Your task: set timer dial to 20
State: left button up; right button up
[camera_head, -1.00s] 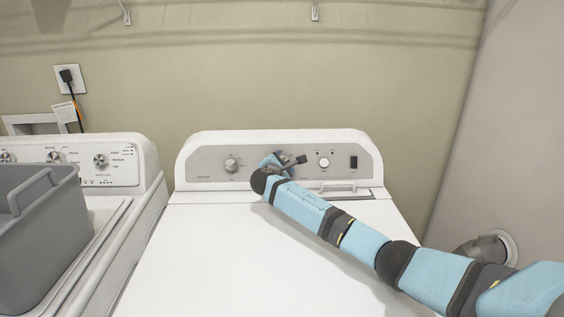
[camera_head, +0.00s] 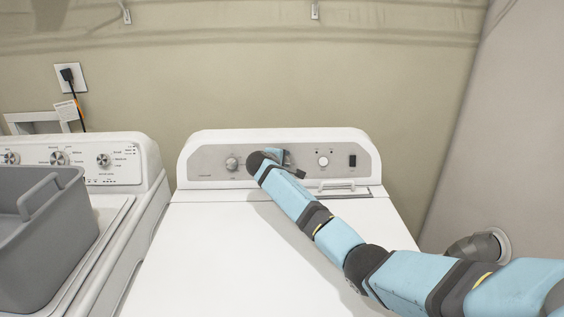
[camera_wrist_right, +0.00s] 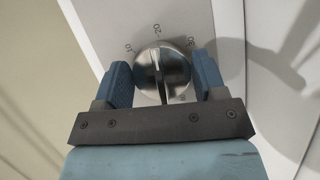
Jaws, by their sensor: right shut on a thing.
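The timer dial (camera_wrist_right: 160,76) is a round silver knob with a raised ridge across its face. In the right wrist view it sits between the blue fingers of my right gripper (camera_wrist_right: 162,80), one on each side. The marks 10, 20 and 30 show around its far edge, and the ridge's far end lies near the 20 mark (camera_wrist_right: 157,31). In the head view my right gripper (camera_head: 280,157) is at the middle of the control panel (camera_head: 207,158), and the wrist hides the dial. My left gripper is not in view.
A second dial (camera_head: 232,163) is left of my wrist, and a white button (camera_head: 323,161) and black switch (camera_head: 353,161) are to its right. A grey basket (camera_head: 40,240) stands on the washer at left. The dryer top (camera_head: 200,260) is clear beneath my arm.

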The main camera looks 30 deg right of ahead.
dwell(0.6)
jog(key=o, duration=0.9)
jog(key=v, duration=1.3)
jog(key=shift+a+r, duration=0.25)
jog(key=shift+s, duration=0.1)
